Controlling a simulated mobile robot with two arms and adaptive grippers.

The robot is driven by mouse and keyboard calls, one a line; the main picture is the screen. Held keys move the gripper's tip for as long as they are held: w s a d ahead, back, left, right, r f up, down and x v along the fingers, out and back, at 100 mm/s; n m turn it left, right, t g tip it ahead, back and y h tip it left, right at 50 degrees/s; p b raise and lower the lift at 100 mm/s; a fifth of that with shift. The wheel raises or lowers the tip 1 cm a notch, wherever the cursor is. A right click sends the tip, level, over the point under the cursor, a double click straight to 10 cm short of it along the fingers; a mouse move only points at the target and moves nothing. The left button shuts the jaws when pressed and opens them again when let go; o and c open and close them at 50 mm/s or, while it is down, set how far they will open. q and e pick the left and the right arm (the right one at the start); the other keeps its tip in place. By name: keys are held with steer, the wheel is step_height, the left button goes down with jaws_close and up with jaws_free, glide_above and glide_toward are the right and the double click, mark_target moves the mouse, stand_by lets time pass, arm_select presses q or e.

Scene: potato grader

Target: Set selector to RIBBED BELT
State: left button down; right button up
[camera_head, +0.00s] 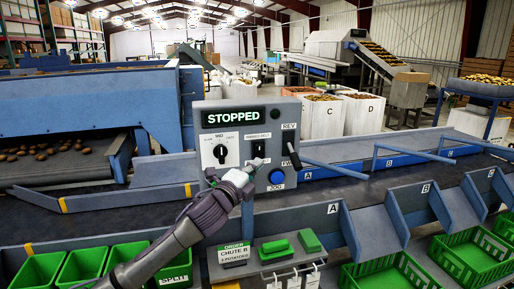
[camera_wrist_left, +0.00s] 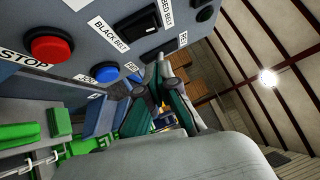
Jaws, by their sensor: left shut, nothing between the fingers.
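The grey control panel (camera_head: 205,130) stands in the middle of the head view, with a display reading STOPPED. The black selector (camera_head: 258,150) sits on it below the RIBBED BELT label (camera_head: 255,136). In the left wrist view the selector (camera_wrist_left: 140,22) shows between the BLACK BELT label (camera_wrist_left: 108,33) and the partly cut-off RIBBED BELT label (camera_wrist_left: 166,13). I cannot tell which way it is set. My left gripper (camera_head: 250,170) is shut and empty, in front of the panel, just below the selector. Its fingers (camera_wrist_left: 160,75) look apart from the selector.
A black speed dial (camera_head: 220,153) is left of the selector. A REV/FWD lever (camera_head: 293,156) and blue JOG button (camera_head: 277,177) are to the right. A red STOP button (camera_wrist_left: 50,48) is close by. Green crates (camera_head: 390,272) and labelled chutes lie below.

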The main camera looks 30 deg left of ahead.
mark_target(261, 146)
arm_select(q)
steer(key=w, duration=0.1)
steer(key=w+a+r+p, duration=0.1)
steer(key=w, duration=0.1)
steer(key=w+a+p, duration=0.1)
steer(key=shift+w+a+r, duration=0.15)
steer(key=shift+w+a, duration=0.05)
steer(key=shift+w, duration=0.15)
steer(key=shift+w+a, duration=0.2)
steer(key=shift+a, duration=0.15)
steer(key=shift+w, duration=0.1)
steer(key=shift+w+a+r+p, duration=0.15)
steer(key=shift+a+r+p, duration=0.15)
steer(key=shift+r+p, duration=0.3)
steer(key=shift+f, duration=0.35)
